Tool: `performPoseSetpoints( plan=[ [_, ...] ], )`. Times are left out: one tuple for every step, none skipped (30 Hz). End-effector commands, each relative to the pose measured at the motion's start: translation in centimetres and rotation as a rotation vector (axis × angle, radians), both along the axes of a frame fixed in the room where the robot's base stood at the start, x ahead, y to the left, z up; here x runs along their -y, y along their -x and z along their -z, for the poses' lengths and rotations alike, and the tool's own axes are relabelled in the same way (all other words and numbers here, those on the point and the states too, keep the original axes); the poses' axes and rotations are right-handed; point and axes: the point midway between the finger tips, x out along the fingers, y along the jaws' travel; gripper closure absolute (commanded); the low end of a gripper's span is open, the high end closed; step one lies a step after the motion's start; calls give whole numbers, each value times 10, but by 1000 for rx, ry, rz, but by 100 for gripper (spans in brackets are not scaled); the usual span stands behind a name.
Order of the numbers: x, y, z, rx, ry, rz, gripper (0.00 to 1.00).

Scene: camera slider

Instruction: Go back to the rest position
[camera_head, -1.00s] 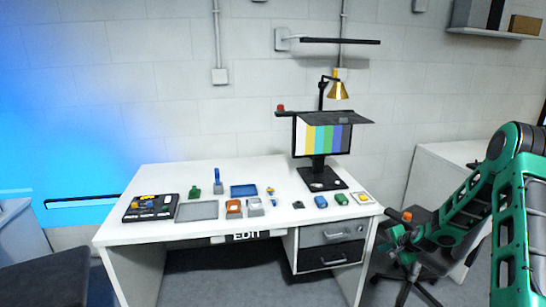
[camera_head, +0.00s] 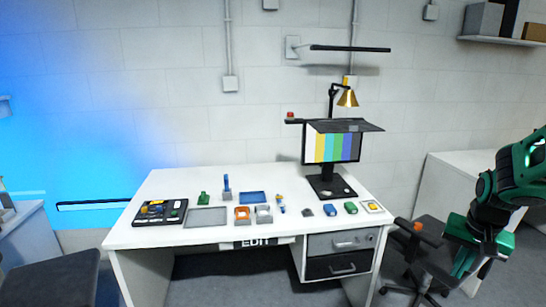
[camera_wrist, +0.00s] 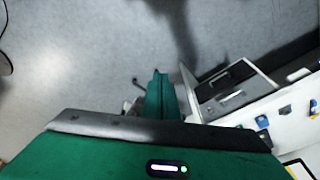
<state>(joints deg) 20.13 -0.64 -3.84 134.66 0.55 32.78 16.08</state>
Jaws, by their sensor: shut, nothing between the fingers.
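My gripper (camera_head: 466,264) is at the right of the head view, pointing down beside the office chair and to the right of the desk. My green arm reaches in from the right edge. In the wrist view my gripper's green fingers (camera_wrist: 158,96) are together with nothing between them, above the grey floor. The white desk (camera_head: 195,239) stands apart from my gripper, on its left in the head view. Its drawers show at the right of the wrist view.
The dark office chair (camera_head: 428,240) is close to my gripper, overlapping it in the head view. The desk holds a monitor (camera_head: 333,148), a gold lamp (camera_head: 347,98) and several small coloured items. A white cabinet (camera_head: 447,190) stands behind the chair. Grey floor is open before the desk.

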Motion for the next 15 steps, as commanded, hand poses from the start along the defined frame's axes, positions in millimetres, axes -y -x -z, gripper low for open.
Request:
performPoseSetpoints(
  plan=[
    [-4, 18, -10, -14, 5, -12, 100],
    [-6, 30, -15, -27, 5, -19, 100],
    [-9, 45, -21, -43, 5, -28, 100],
    [-11, 56, -24, -56, 4, -36, 100],
    [-14, 68, -28, -68, 2, -42, 100],
    [-17, 83, -33, -83, -2, -53, 100],
    [-20, 95, -36, -95, -6, -59, 100],
    [-23, 106, -39, -106, -11, -67, 100],
    [-27, 121, -42, -120, -18, -76, 100],
    [-30, 132, -44, -131, -23, -85, 100],
    [-33, 143, -46, -139, -30, -92, 100],
    [-37, 156, -48, -151, -39, -101, 100],
    [-40, 166, -49, -160, -47, -107, 100],
    [-43, 174, -50, -168, -55, -115, 100],
    [-47, 184, -51, -176, -63, -122, 100]
  ],
)
